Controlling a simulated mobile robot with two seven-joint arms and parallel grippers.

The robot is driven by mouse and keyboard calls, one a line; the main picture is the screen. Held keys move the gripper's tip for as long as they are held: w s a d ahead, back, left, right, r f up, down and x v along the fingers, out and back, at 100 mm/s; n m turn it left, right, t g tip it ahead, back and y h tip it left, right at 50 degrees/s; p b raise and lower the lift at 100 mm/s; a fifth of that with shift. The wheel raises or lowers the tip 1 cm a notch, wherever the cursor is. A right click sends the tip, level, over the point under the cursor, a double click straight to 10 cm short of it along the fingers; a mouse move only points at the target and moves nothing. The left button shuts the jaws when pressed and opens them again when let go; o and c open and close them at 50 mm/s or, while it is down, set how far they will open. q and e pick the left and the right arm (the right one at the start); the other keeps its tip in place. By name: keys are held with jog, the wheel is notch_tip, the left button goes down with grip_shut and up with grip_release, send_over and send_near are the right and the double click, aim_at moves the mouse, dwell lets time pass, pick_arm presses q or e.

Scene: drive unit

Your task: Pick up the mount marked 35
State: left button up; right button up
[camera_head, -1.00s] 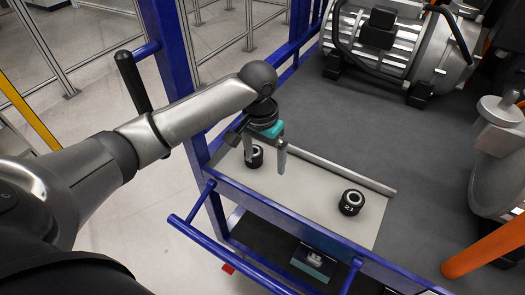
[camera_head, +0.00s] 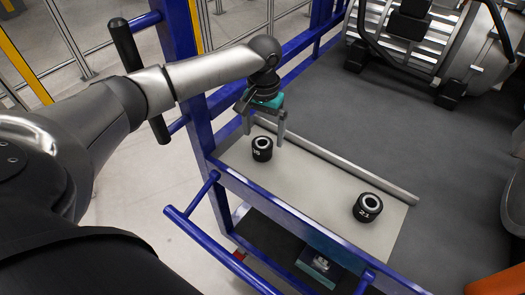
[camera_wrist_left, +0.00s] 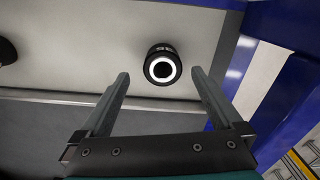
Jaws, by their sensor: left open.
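Two black, ring-shaped mounts stand upright on the pale shelf panel (camera_head: 310,185). The right one (camera_head: 368,207) is marked 21. The marking of the left one (camera_head: 262,148) is too small to read for certain; it also shows in the left wrist view (camera_wrist_left: 162,66), with a white ring on top. My left gripper (camera_head: 264,138) is open and empty, just above and behind the left mount. In the left wrist view that mount lies just beyond the gap between the fingertips (camera_wrist_left: 160,74), not clasped. My right gripper is not in view.
A raised strip (camera_head: 345,165) runs along the panel's back edge. A blue frame post (camera_head: 190,80) and rail (camera_head: 225,235) stand at the left and front. A large motor (camera_head: 430,45) is at the back right. A teal box (camera_head: 318,268) sits lower down.

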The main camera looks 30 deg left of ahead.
aim_at(262, 145)
pick_arm(q)
jog(key=f+b, duration=0.1)
jog(key=f, duration=0.2)
jog(key=f+b, duration=0.1)
jog(key=f, duration=0.1)
jog(key=shift+a+f, duration=0.2)
jog(key=shift+f, duration=0.2)
grip_shut()
dwell(0.5)
jog(key=shift+w+r, duration=0.1)
